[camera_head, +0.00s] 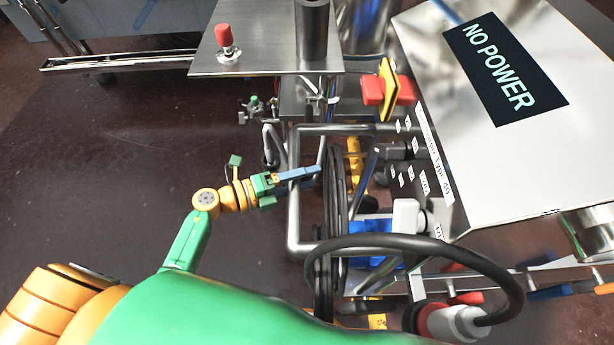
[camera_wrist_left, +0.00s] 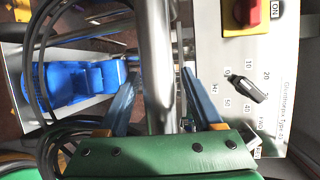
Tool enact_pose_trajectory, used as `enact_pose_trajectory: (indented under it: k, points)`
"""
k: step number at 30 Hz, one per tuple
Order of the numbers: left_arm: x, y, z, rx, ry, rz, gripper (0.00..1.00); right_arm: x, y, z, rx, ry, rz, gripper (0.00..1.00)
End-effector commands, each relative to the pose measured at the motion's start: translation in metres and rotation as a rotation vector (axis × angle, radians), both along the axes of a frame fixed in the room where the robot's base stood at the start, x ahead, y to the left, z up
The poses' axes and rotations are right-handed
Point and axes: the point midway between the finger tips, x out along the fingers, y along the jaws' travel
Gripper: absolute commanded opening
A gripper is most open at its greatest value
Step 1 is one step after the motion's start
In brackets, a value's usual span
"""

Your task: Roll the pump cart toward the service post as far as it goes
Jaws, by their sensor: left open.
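The pump cart (camera_head: 550,150) is a steel unit with a dark "NO POWER" display, at the right of the head view. Its bent steel tube handle (camera_head: 293,220) faces my left arm. My left gripper (camera_head: 318,178) is open at the upright tube of the handle. In the left wrist view, the tube (camera_wrist_left: 155,50) runs between the two blue fingers (camera_wrist_left: 160,100), with a gap on either side visible. I cannot tell for sure which thing is the service post. My right gripper is out of view.
A steel plate (camera_head: 265,45) with a red knob (camera_head: 224,36) and a dark cylinder (camera_head: 313,28) stands beyond the handle. Black hoses (camera_head: 430,240) hang on the cart, beside a blue pump part (camera_wrist_left: 75,85). The dark floor (camera_head: 100,170) at left is clear.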

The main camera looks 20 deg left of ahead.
Motion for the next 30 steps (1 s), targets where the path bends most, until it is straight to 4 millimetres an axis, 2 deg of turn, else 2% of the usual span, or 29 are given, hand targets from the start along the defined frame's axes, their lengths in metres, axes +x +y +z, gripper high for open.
enact_pose_trajectory:
  k: [8,11,16,30]
  points:
    - [0.0038,-0.0052,-0.0016,0.000,0.001,0.000,0.67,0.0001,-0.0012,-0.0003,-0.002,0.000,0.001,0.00]
    - [0.0038,-0.0049,-0.0017,0.000,0.001,0.000,0.45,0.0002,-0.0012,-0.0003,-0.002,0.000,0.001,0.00]
    - [0.0037,-0.0048,-0.0017,0.000,0.001,0.000,0.00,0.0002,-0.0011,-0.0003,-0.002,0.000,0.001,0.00]
    - [0.0036,-0.0047,-0.0019,0.000,0.002,0.001,0.00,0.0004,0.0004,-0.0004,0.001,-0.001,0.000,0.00]
